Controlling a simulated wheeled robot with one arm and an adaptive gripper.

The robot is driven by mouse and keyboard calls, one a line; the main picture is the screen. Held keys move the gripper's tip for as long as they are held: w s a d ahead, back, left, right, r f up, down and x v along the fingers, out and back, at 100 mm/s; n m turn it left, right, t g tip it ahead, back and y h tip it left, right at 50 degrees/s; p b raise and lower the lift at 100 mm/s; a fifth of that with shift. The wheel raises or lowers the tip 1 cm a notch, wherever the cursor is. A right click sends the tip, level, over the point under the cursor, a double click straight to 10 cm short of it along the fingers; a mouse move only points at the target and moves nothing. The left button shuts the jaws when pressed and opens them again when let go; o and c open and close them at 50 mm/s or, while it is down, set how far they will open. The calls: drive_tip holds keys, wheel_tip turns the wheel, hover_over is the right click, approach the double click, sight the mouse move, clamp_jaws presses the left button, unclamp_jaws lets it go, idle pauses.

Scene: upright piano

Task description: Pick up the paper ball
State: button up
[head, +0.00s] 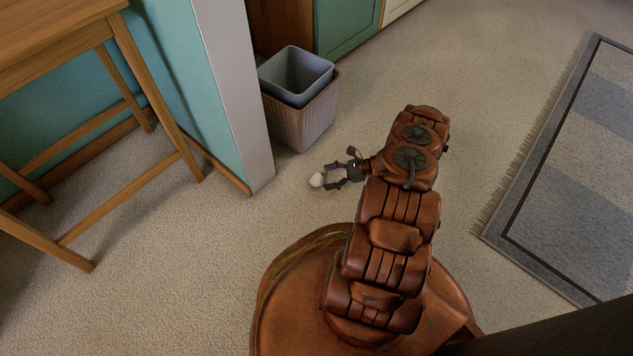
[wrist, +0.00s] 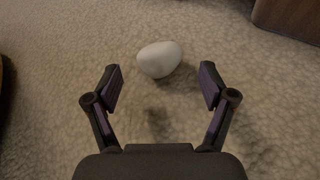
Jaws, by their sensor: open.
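The paper ball (head: 317,180) is a small, whitish, rounded lump on the beige carpet, close to the waste bin and the wall corner. In the wrist view the paper ball (wrist: 159,59) lies just beyond the fingertips, roughly midway between them. My gripper (head: 328,178) is open and low over the carpet, with its fingers pointing left at the ball. In the wrist view my gripper (wrist: 162,87) has its two purple-padded fingers spread wide, with nothing between them but carpet and a faint shadow.
A ribbed waste bin (head: 300,122) with a grey liner stands just behind the ball. A white-edged wall end (head: 237,90) is to the left, with a wooden stool (head: 130,75) beyond. A fringed rug (head: 560,170) lies right. The carpet in front is clear.

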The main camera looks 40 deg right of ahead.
sight(318, 180)
drive_tip(key=shift+b+x, duration=1.3)
drive_tip(key=shift+x, duration=1)
drive_tip(key=c, duration=0.8)
